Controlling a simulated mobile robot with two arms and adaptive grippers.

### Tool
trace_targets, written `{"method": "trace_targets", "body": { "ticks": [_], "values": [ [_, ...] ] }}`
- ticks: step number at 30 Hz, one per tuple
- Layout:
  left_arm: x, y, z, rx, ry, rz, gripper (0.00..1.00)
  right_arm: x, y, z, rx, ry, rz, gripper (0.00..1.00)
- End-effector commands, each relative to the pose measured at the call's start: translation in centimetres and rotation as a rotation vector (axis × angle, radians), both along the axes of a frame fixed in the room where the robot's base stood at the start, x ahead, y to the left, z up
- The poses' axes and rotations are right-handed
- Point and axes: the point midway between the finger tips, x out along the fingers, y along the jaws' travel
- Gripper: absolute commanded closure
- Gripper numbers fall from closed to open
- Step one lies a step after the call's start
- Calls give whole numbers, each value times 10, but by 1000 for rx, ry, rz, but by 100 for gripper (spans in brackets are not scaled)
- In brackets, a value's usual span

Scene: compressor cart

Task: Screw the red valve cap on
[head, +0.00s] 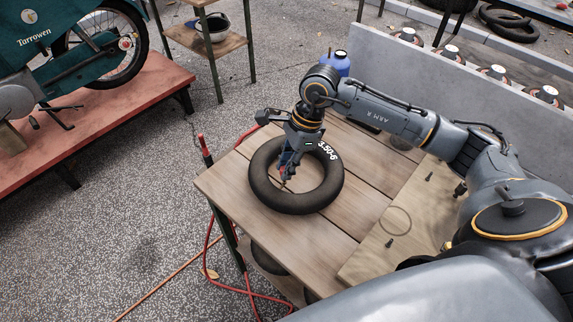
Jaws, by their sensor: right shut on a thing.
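A black inner tube (325,186) marked 3.50-6 lies flat on the wooden cart top. My right gripper (287,178) points down over the tube's centre hole, beside the inner left side of the ring. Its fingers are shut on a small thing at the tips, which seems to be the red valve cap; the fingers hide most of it. The valve stem is too small and too covered to make out, so I cannot tell whether the cap touches it. My left gripper is not in view.
The wooden cart top (345,226) has free planks in front of the tube. A red hose (208,245) hangs at the cart's left side. A blue bottle (338,63) stands behind my right arm. A teal moped (75,50) stands on a red platform at left.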

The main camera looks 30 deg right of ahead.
Motion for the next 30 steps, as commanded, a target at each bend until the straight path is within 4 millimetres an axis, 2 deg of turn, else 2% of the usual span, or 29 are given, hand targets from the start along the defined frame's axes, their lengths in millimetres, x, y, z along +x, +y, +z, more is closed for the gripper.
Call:
{"method": "trace_targets", "body": {
  "ticks": [3,11,21,30],
  "values": [
    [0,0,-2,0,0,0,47,0,0,0,-1,-1,-60,100],
    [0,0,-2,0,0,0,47,0,0,0,-1,0,-72,100],
    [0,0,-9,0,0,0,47,-2,0,-1,-2,1,-337,100],
    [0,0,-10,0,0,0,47,-2,0,-1,-2,1,-365,100]
  ]
}}
